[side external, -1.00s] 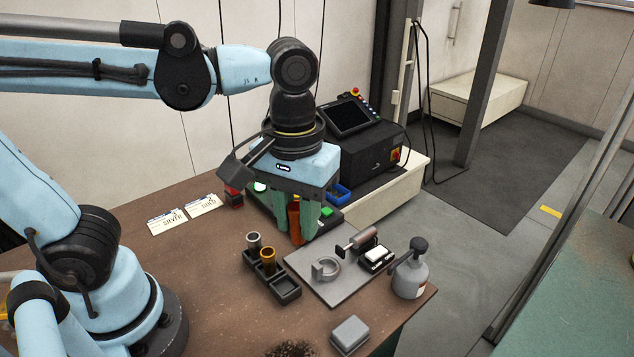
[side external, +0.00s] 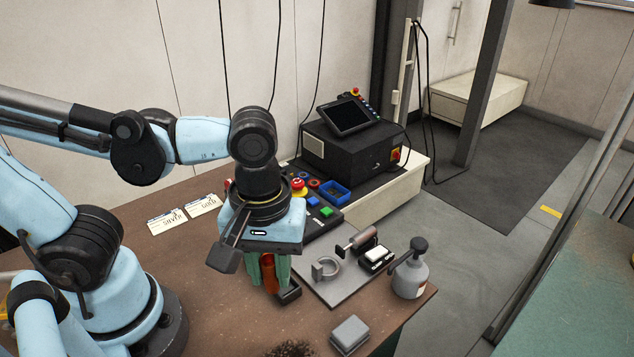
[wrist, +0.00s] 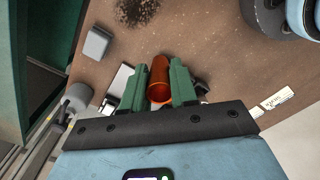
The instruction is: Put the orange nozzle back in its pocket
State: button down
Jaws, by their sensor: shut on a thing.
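The orange nozzle (side external: 268,276) is upright between the green fingers of my gripper (side external: 268,272), which is shut on it. In the wrist view the nozzle (wrist: 159,82) shows between both fingers of my gripper (wrist: 160,88), with its open end visible. The dark pocket tray (side external: 290,293) is mostly hidden behind my gripper in the side view; only its right end shows. The silver and gold nozzles in it are hidden there. I cannot tell whether the orange nozzle touches the tray or is over its pocket.
A grey plate (side external: 317,287) with a ring and a roller-like part lies just right of the tray. A grey bottle (side external: 409,275) stands beyond it. A grey box (side external: 349,334) is near the front. Cards (side external: 167,222) lie at left. A button panel (side external: 327,218) is behind.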

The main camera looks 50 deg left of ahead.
jog(key=shift+w+a+f, duration=0.7)
jog(key=shift+w+f, duration=0.05)
jog(key=shift+f, duration=0.55)
jog(key=shift+w+a+f, duration=0.7)
jog(key=shift+w+f, duration=0.1)
jog(key=shift+f, duration=0.45)
jog(key=shift+w+a+f, duration=0.7)
jog(key=shift+w+f, duration=0.05)
jog(key=shift+f, duration=0.55)
jog(key=shift+f, duration=0.4)
jog(key=shift+f, duration=0.2)
jog(key=c, duration=0.9)
grip_release()
jog(key=shift+d+r, duration=0.1)
